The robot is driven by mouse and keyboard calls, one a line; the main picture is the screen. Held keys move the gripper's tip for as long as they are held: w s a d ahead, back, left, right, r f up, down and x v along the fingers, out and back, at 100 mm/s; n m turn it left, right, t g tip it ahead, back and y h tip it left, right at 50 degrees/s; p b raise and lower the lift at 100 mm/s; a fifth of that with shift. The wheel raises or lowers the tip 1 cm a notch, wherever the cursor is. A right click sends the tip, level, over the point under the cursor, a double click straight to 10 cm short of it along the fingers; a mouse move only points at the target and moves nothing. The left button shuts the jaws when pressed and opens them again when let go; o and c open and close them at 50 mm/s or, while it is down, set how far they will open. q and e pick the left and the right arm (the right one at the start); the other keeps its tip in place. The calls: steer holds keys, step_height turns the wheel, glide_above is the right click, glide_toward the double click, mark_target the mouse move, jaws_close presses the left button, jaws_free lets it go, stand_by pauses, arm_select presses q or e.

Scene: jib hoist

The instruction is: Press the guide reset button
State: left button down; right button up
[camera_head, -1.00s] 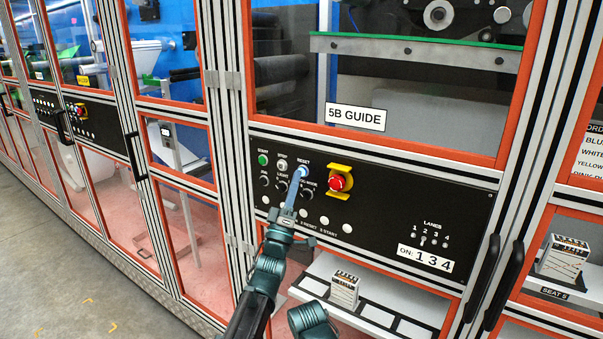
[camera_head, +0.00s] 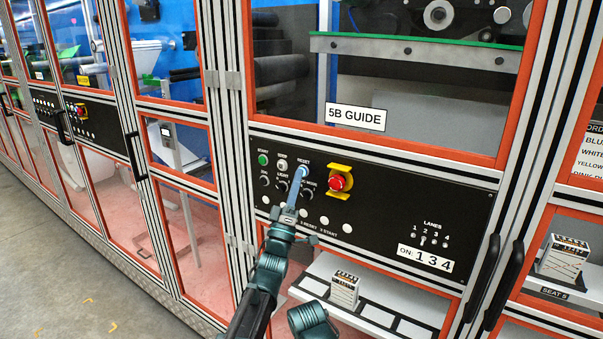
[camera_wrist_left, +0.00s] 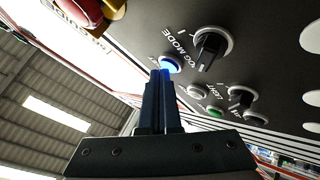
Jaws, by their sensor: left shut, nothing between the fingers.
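The reset button (camera_head: 304,171) is a round button lit blue under the RESET label on the black control panel. It also shows in the left wrist view (camera_wrist_left: 171,64), partly behind my fingertips. My left gripper (camera_head: 298,180) is shut and empty, its narrow fingers pointing up at the button. In the left wrist view my fingertips (camera_wrist_left: 161,74) overlap the lower left edge of the button. They are at or very close to its face; I cannot tell whether they touch or press it in. My right gripper is not seen.
A red emergency stop (camera_head: 337,183) with a yellow guard sits just right of the button. A green start button (camera_head: 263,159), a white button (camera_head: 282,165) and black knobs are close by. Lane switches (camera_head: 430,240) are further right. A small box (camera_head: 344,290) stands below the panel.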

arm_select(q)
steer(key=shift+w+d, duration=0.15)
stand_by(0.5)
steer(key=shift+s+a, duration=0.5)
steer(key=shift+s, duration=0.2)
steer(key=s+a, duration=0.1)
steer(key=s, duration=0.1)
steer(key=s+a, duration=0.2)
stand_by(0.4)
steer(key=shift+f, duration=0.1)
stand_by(0.4)
